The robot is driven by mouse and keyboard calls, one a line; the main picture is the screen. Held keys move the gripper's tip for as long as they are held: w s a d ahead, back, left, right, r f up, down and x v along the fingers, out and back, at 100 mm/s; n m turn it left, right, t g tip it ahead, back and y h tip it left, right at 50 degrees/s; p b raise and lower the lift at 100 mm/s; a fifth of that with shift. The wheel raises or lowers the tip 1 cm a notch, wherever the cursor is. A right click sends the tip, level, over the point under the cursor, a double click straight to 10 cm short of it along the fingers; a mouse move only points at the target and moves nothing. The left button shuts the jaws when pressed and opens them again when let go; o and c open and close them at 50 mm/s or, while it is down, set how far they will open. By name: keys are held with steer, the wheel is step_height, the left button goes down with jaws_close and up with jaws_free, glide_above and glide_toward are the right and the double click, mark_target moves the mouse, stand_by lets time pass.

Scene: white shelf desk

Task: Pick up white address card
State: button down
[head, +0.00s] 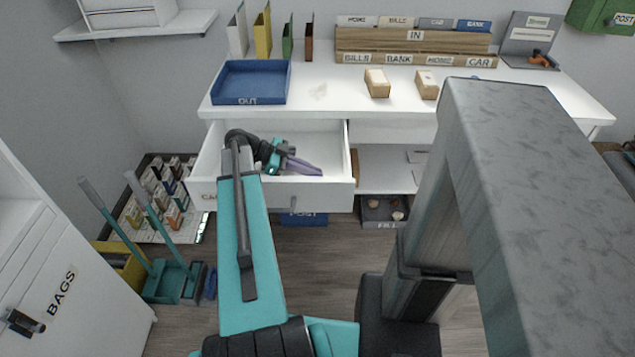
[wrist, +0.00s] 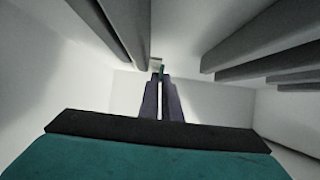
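My gripper (head: 318,171) has purple fingers and reaches into an open white drawer (head: 328,185) under the desk top. No white address card shows clearly in the head view; my arm and the drawer front hide part of the drawer.
A blue OUT tray (head: 232,101) and two small tan boxes (head: 377,84) stand on the white desk top (head: 330,105), above and behind the drawer. Grey beams (wrist: 262,50) run along both sides in the wrist view.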

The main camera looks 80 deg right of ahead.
steer(key=shift+r, duration=0.1)
step_height(320, 180, up, 10)
stand_by(0.9)
stand_by(0.5)
